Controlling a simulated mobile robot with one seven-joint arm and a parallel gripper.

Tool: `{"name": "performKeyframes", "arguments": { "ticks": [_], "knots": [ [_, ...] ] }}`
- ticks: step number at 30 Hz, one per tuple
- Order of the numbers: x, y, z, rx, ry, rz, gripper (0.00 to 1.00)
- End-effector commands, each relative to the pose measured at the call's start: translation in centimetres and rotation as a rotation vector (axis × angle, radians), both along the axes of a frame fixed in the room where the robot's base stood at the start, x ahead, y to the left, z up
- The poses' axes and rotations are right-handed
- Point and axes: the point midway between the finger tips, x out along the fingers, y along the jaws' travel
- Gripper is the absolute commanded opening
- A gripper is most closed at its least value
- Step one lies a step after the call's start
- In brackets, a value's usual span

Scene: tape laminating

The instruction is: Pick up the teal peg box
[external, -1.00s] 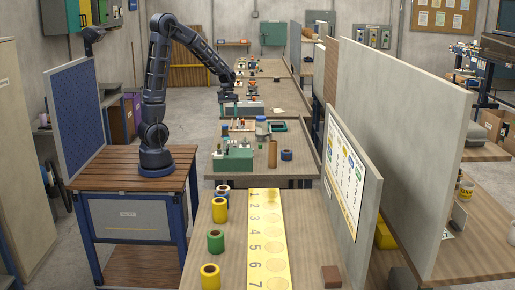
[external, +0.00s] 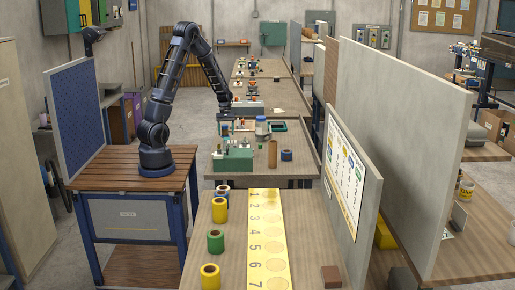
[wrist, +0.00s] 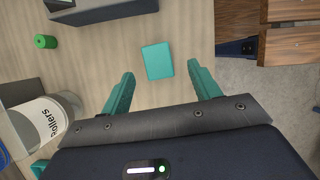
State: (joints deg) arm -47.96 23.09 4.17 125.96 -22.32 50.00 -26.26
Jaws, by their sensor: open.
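The teal peg box (wrist: 157,60) lies on the light wooden bench, in the upper middle of the wrist view. It shows as a small teal block with a flat face towards the camera. My gripper (wrist: 160,70) is open, with one teal finger on each side of the picture below the box. The box appears between and beyond the fingertips, and nothing is held. In the external view my gripper (external: 239,126) is low over the middle bench, behind the green machine. I cannot pick out the peg box there.
A green roll (wrist: 45,41) and a dark grey bin (wrist: 90,8) are farther up. The bench edge is at right. A green machine (external: 235,157) stands in front in the external view.

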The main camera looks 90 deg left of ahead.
Motion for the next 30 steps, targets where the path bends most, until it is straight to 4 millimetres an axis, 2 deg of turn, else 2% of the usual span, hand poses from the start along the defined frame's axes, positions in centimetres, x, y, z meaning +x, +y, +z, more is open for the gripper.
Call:
{"name": "performKeyframes", "arguments": {
  "ticks": [5,15,24,26,30],
  "knots": [
    [0.1,-0.4,-0.9,-0.002,0.001,0.001,0.62],
    [0.5,-2.0,-4.7,-0.002,0.001,0.001,0.62],
    [0.5,-2.1,-5.1,0.000,0.000,0.000,0.62],
    [0.5,-2.1,-5.1,0.000,0.000,0.000,0.52],
    [0.5,-2.1,-5.1,0.000,0.000,0.000,0.24]
  ]
}}
